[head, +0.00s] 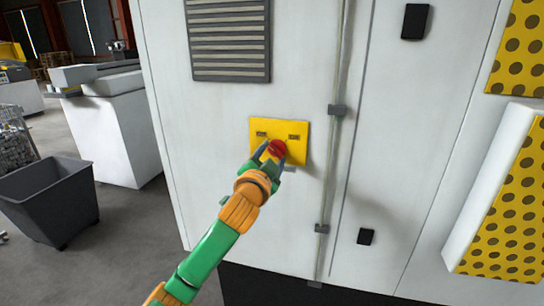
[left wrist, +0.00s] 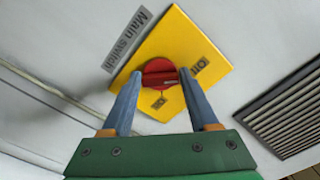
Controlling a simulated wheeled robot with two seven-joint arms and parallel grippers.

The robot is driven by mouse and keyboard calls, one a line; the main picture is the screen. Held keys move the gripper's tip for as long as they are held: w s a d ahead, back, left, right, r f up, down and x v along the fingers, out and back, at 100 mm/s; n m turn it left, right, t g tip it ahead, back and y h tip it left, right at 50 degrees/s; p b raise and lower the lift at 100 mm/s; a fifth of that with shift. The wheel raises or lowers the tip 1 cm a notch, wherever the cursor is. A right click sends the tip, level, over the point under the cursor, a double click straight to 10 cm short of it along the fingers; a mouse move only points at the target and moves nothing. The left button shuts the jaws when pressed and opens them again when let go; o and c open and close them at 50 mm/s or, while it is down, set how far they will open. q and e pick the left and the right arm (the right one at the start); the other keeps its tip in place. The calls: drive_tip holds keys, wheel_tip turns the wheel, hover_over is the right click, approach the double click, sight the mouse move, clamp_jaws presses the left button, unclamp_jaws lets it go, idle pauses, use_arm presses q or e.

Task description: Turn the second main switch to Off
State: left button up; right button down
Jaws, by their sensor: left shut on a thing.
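A yellow plate (head: 300,128) with a red switch knob (head: 278,148) is on the front of a tall white cabinet. It also shows close up in the left wrist view (left wrist: 185,35), tilted. My left gripper (head: 270,148) reaches up from below and is shut on the knob. In the left wrist view, one blue-grey finger touches each side of the red knob (left wrist: 160,72). A grey sign reading "Main switch" (left wrist: 126,38) is beside the plate. My right gripper is not in view.
A louvred vent (head: 228,40) is above the plate on the white cabinet (head: 220,110). A hinged door seam with grey hinges (head: 337,110) runs to the right. A yellow dotted panel (head: 508,215) juts out at far right. A dark bin (head: 50,200) stands on the floor at left.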

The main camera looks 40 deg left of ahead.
use_arm(q)
drive_tip(key=o, duration=1.4)
drive_tip(key=b+v, duration=0.2)
drive_tip(key=v, duration=0.5)
drive_tip(key=shift+a, duration=0.1)
